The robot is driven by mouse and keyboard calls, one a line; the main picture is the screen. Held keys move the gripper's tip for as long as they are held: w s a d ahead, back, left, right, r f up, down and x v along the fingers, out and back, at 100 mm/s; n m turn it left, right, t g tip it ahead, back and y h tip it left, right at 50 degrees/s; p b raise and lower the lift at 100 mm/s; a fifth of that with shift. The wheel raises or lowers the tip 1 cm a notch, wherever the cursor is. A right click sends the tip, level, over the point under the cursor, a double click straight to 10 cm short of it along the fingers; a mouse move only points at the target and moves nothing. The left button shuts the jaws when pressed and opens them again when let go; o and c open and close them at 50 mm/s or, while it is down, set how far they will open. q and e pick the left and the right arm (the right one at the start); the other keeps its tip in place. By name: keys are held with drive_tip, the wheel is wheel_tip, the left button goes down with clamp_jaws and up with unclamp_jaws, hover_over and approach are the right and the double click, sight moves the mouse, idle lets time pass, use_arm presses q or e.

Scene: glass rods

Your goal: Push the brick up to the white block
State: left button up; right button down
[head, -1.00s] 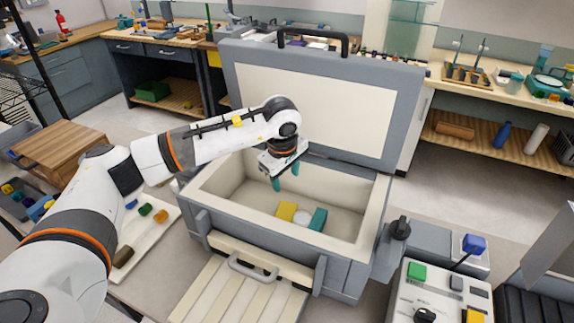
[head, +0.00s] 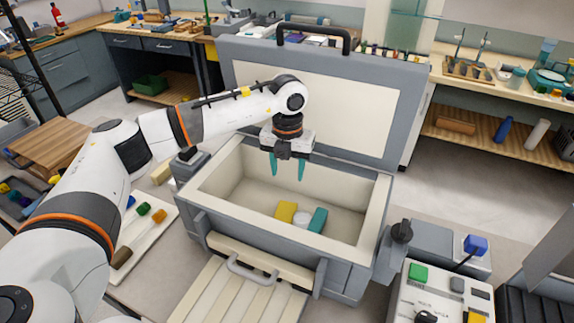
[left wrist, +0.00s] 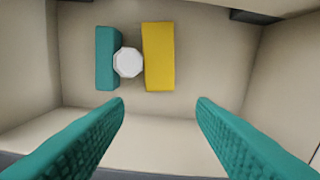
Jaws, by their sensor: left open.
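A yellow block (head: 286,211), a white eight-sided block (head: 302,219) and a teal block (head: 318,220) lie side by side on the floor of a grey, cream-lined box. I cannot tell which coloured block is the brick. In the left wrist view the white block (left wrist: 128,62) sits between the teal block (left wrist: 107,58) and the yellow block (left wrist: 158,56), touching or almost touching both. My left gripper (head: 287,175) is open and empty, its teal fingers pointing down over the box, above and behind the blocks; its fingertips (left wrist: 160,103) are apart from them.
The box's walls (head: 270,236) surround the blocks, and its raised lid (head: 320,95) stands behind my left arm. Box floor is free around the blocks. A tray with small coloured pieces (head: 150,235) lies to the left, and a button panel (head: 440,295) to the right.

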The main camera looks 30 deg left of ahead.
sight(287, 205)
use_arm(q)
drive_tip(key=shift+n, duration=0.3)
wheel_tip(287, 205, down, 10)
drive_tip(key=p, duration=0.3)
drive_tip(key=shift+f+p, duration=0.25)
drive_tip(key=shift+p, duration=0.15)
drive_tip(key=shift+f, duration=0.75)
drive_tip(key=shift+c, duration=0.2)
